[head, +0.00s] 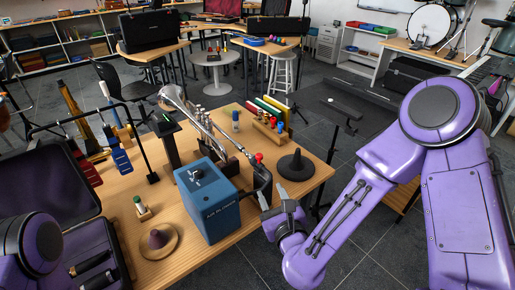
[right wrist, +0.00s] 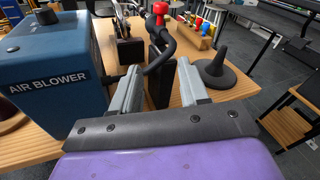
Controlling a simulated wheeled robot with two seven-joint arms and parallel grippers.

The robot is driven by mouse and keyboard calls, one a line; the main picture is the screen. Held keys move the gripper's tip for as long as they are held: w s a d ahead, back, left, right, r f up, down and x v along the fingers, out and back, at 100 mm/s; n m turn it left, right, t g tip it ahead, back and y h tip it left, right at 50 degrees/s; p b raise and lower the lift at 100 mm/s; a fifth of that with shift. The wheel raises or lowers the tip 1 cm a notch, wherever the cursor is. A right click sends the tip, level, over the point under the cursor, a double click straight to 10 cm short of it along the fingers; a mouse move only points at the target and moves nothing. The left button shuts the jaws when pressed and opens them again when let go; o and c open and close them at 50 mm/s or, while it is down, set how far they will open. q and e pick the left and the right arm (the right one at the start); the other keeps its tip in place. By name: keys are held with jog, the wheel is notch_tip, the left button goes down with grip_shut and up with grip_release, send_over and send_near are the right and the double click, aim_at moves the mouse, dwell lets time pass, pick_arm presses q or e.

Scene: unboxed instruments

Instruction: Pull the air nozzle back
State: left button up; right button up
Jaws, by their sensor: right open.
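The blue air blower box (head: 208,203) stands near the table's front edge; its label shows in the right wrist view (right wrist: 45,88). Beside it is a black curved air nozzle (head: 263,180) with a red knob (head: 258,157) on top. In the right wrist view the black nozzle (right wrist: 168,48) bends down just beyond my open fingers, its red knob (right wrist: 160,9) above. My right gripper (head: 273,201) is open and empty at the table's front edge, its fingers on either side of the nozzle's line. I cannot tell whether they touch it. My left gripper is out of view.
A trumpet (head: 200,122) rests behind the blower. A dark cone stand (head: 296,165) is right of the nozzle, close to my right finger. The floor at right is fairly open.

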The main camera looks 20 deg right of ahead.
aim_at(260, 158)
jog(key=w+r+m+p, duration=0.1)
jog(key=w, duration=0.2)
jog(key=w+r+m+p, duration=0.1)
jog(key=w+r, duration=0.1)
jog(key=w, duration=0.2)
jog(key=w+r+m+t+p, duration=0.1)
jog(key=w, duration=0.2)
jog(key=shift+w+r+p, duration=0.15)
jog(key=shift+w+p, duration=0.15)
jog(key=shift+w, duration=0.35)
